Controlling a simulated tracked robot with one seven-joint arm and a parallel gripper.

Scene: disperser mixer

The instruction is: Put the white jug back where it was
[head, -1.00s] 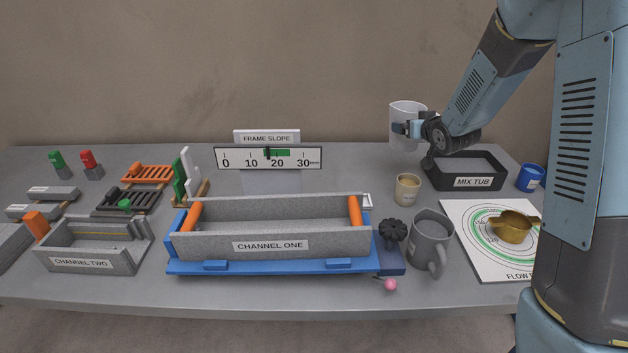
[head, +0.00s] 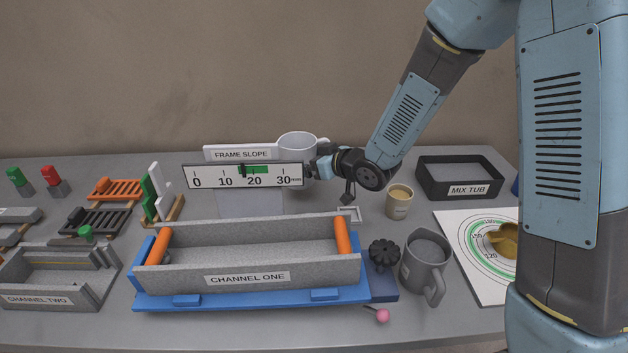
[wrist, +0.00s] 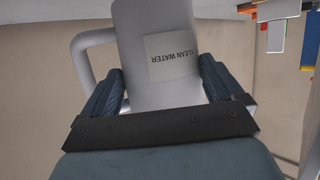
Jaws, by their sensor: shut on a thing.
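The white jug (head: 297,145) is behind the right end of the frame slope scale in the head view, which hides its lower part. In the wrist view the jug (wrist: 160,50) fills the space between the fingers, with its "CLEAN WATER" label upside down and its handle (wrist: 85,50) at the left. My gripper (head: 318,165) is shut on the jug's body from the right side. Whether the jug's base touches the table is hidden.
The frame slope scale (head: 243,177) stands just in front of the jug. A beige cup (head: 399,202) and the black mix tub (head: 460,177) are to the right. Channel one (head: 250,255), a grey jug (head: 425,262) and a black knob (head: 383,253) are nearer the front.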

